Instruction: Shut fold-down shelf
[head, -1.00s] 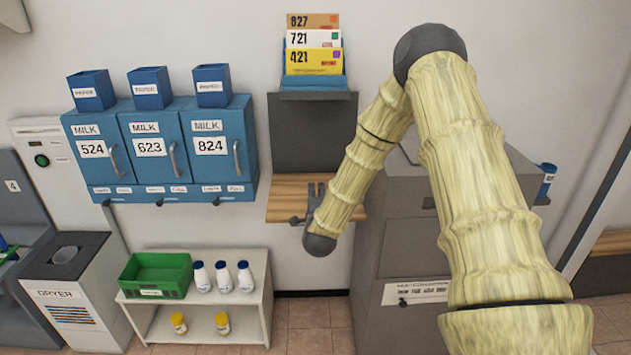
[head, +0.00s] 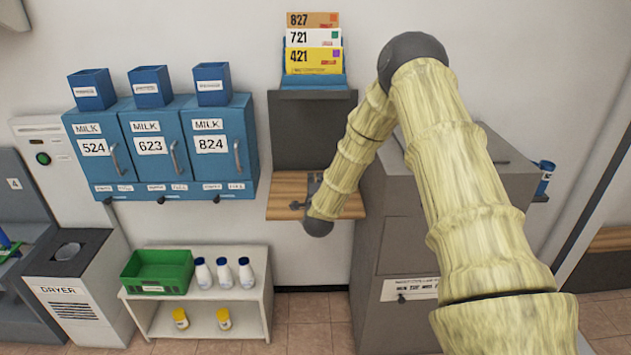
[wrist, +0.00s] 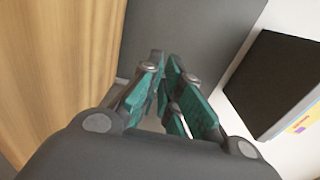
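The fold-down shelf (head: 285,185) is a wooden board, folded down and about level below a dark grey wall panel (head: 312,140). My gripper (head: 312,183) is over the middle of the board in the head view, partly hidden by my wrist. In the wrist view the board (wrist: 55,70) fills the left side and the grey panel (wrist: 185,30) lies beyond the fingers. My gripper's teal-padded fingers (wrist: 164,62) come together at the tips with nothing seen between them. Whether they touch the board cannot be told.
A blue holder (head: 312,80) with numbered mail stands above the panel. Blue milk boxes (head: 165,150) hang to the left. A grey cabinet (head: 395,245) stands close to the shelf's right. A low white stand (head: 250,310) is below left. Open space lies in front of the shelf.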

